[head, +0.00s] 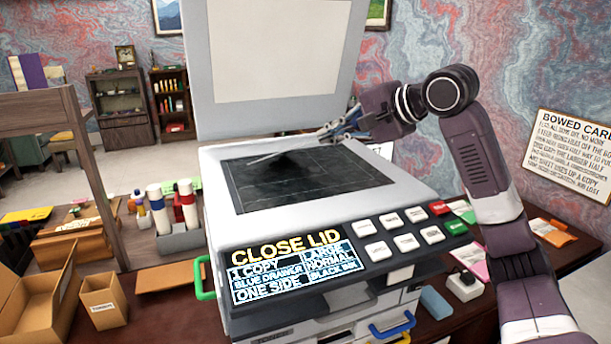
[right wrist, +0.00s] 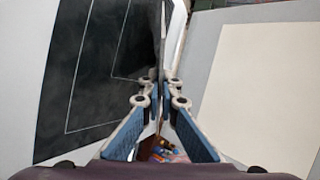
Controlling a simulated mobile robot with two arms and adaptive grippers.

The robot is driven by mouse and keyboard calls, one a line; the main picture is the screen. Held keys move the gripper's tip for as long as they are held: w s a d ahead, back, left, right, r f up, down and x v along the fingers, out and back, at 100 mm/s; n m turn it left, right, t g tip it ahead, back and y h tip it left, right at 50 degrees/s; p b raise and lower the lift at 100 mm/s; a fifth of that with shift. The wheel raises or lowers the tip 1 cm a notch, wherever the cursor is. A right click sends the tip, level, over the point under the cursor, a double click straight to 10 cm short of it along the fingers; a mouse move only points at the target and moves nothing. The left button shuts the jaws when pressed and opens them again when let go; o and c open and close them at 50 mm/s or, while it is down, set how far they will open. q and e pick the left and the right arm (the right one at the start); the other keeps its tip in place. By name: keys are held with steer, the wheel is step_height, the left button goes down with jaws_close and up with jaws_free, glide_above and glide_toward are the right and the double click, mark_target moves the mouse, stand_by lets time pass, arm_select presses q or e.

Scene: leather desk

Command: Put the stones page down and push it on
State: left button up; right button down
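The copier (head: 215,165) stands with its lid (head: 280,45) raised. Its glass (head: 370,175) looks dark, with faint outlines and a dark shadow; no sheet lies flat on it. My right gripper (head: 335,131) is over the rear of the glass, in front of the lid. Its fingertips (right wrist: 162,88) are close together on a thin sheet seen almost edge-on, which reaches left over the glass in the head view. This appears to be the page; its printed face is not readable. The display (head: 293,275) reads CLOSE LID. My left gripper is out of view.
Pale buttons (head: 405,242), with red and green ones, sit right of the display. Bottles (head: 160,208) and a wooden shelf frame (head: 80,150) stand left, with open cardboard boxes (head: 40,300) in front. Coloured sheets (head: 470,260) lie right.

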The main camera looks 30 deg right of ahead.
steer(key=c, duration=2.3)
jaws_free()
steer(key=v, duration=0.8)
steer(key=shift+b, duration=0.4)
steer(key=s+r+p, duration=0.1)
steer(key=r, duration=0.1)
steer(key=r+p, duration=0.2)
steer(key=r, duration=0.1)
steer(key=s+r+p, duration=0.1)
steer(key=r+p, duration=0.1)
steer(key=shift+s+d+r, duration=0.25)
steer(key=shift+s+r, duration=0.05)
steer(key=shift+s, duration=0.05)
steer(key=shift+w+p, duration=0.1)
steer(key=shift+p, duration=0.2)
